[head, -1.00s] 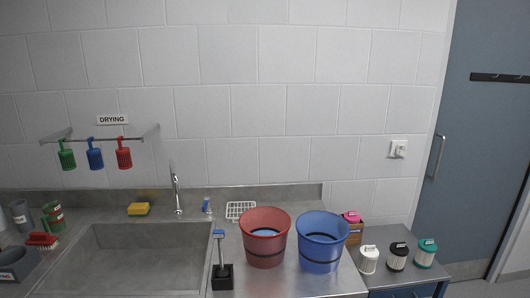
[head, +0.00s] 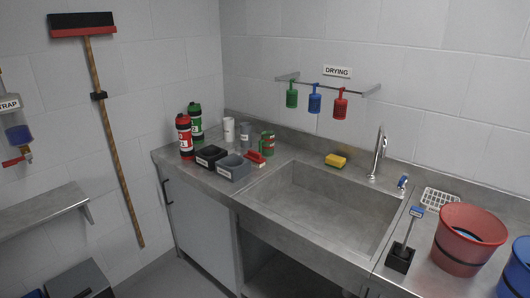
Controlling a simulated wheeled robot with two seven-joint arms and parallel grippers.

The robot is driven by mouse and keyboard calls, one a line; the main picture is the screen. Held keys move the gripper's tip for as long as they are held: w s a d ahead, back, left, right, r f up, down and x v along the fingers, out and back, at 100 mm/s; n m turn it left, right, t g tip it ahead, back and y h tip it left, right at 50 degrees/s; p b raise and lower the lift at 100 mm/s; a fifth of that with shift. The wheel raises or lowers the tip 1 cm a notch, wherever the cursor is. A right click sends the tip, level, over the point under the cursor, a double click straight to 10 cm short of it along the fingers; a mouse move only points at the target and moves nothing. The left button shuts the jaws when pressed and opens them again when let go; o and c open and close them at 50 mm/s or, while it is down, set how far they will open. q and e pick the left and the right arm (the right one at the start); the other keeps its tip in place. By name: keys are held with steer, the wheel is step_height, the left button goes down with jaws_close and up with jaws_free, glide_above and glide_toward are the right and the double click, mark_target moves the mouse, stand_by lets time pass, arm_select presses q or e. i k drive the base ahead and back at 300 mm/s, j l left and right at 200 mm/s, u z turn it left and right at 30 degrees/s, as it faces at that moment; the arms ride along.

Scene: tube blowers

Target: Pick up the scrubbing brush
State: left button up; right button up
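A small red brush (head: 255,157) lies on the steel counter to the left of the sink, beside the grey bin. I cannot tell for certain which of the two is the scrubbing brush. Neither of my grippers shows in the head view.
The steel sink (head: 320,208) is empty. A yellow sponge (head: 336,160) lies behind it near the tap (head: 378,155). A red bucket (head: 466,240) and a blue bucket (head: 518,270) stand at the right. Black and grey bins (head: 234,168) and several bottles stand at the left.

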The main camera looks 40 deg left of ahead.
mark_target(256, 158)
steer(key=u, duration=1.25)
steer(key=i+j, duration=0.1)
